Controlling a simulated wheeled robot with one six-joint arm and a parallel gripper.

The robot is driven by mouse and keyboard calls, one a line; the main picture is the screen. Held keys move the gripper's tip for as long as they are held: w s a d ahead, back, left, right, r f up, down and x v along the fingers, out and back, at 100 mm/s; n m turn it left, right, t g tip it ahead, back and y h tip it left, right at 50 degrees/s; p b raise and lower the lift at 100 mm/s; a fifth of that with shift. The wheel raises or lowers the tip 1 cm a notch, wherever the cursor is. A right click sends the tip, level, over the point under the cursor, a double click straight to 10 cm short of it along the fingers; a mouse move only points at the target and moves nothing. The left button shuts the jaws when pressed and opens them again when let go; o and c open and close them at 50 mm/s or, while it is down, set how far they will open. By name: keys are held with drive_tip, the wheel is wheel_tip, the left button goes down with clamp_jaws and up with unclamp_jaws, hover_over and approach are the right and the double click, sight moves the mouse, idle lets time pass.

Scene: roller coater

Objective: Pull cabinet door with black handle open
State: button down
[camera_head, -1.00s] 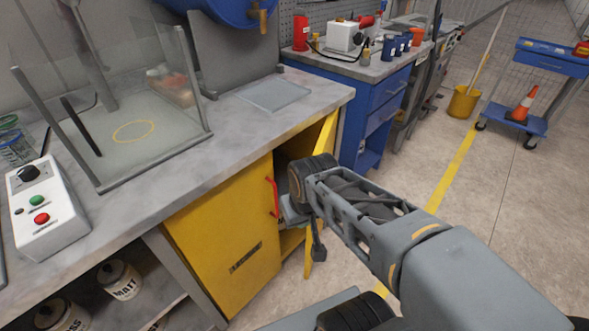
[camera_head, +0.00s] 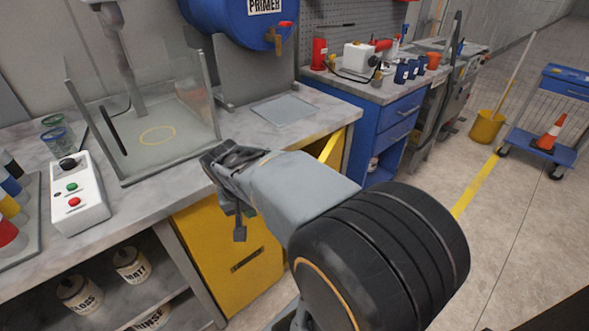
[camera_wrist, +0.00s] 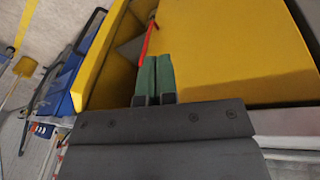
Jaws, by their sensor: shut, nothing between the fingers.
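The yellow cabinet under the workbench has two doors. The right door (camera_head: 335,148) stands open, swung outward; only its upper edge shows past my arm. That view also shows the open door (camera_wrist: 108,65) at left, with a grey gap between the doors. My gripper (camera_wrist: 154,62) has its green fingers together and empty. Its fingertips appear just below the red handle in the picture; I cannot tell if they touch.
The grey workbench top (camera_head: 150,190) holds a glass enclosure and a white button box (camera_head: 78,195). Paint cans (camera_head: 132,264) stand on the shelf at left. A blue drawer cabinet (camera_head: 385,135) stands to the right. The floor farther right is open, before a blue cart (camera_head: 550,150).

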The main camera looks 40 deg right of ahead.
drive_tip(key=w+d+r+m+g+h+p, duration=0.2)
drive_tip(key=d+m, duration=0.2)
drive_tip(key=d, duration=0.4)
drive_tip(key=w+d+r+m+g+h+p, duration=0.2)
drive_tip(key=d+r+m, duration=0.15)
drive_tip(key=d, duration=0.35)
drive_tip(key=s+d+f+m, duration=0.1)
drive_tip(key=s+d+f, duration=0.1)
drive_tip(key=d+f, duration=0.4)
drive_tip(key=shift+s+d+f+m, duration=0.2)
drive_tip(key=shift+d+f+m, duration=0.2)
drive_tip(key=shift+f, duration=1.05)
